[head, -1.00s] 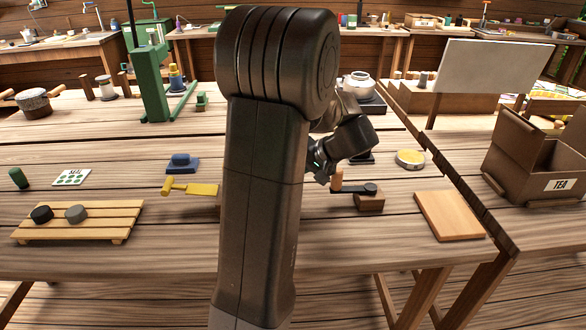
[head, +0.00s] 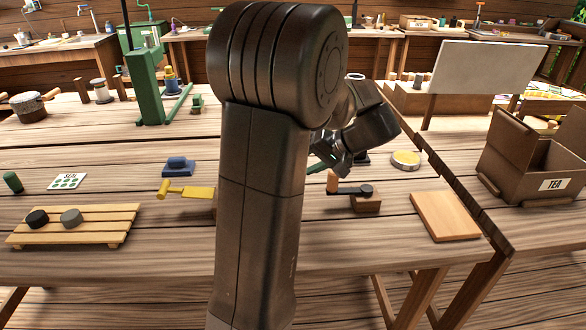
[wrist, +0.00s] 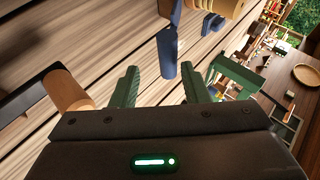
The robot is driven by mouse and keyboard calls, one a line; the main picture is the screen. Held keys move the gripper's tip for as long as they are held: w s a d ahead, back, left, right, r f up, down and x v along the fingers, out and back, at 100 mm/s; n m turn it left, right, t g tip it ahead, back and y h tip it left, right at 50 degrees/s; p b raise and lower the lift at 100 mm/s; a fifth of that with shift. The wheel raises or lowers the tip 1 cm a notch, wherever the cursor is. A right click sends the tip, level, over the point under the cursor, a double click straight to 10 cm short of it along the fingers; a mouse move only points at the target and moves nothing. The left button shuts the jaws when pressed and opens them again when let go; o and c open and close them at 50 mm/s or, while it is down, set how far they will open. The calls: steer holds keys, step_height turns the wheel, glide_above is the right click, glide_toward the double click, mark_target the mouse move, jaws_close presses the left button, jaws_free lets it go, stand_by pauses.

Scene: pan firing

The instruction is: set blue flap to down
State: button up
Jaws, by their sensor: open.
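A narrow blue bar, which looks like the blue flap (wrist: 168,55), shows in the wrist view beyond and between my fingertips. Its upper end meets another blue part beside a tan round thing (wrist: 228,6). My gripper (wrist: 160,86) has its two green fingers apart with nothing between them, and the bar looks clear of both. Whether the flap is up or down I cannot tell. In the head view my gripper (head: 325,163) hangs above the table, mostly hidden by my wrist, and I cannot pick out the flap there.
A black lever with a wooden handle (head: 333,182) stands on a block near my gripper; its handle (wrist: 68,90) is close left of my fingers. A yellow lever (head: 190,192), a blue block (head: 178,166), a round yellow tin (head: 405,160) and a wooden board (head: 445,216) lie around.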

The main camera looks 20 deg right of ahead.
steer(key=v, duration=0.7)
steer(key=shift+s+d, duration=0.15)
steer(key=shift+s, duration=0.05)
steer(key=shift+r, duration=0.15)
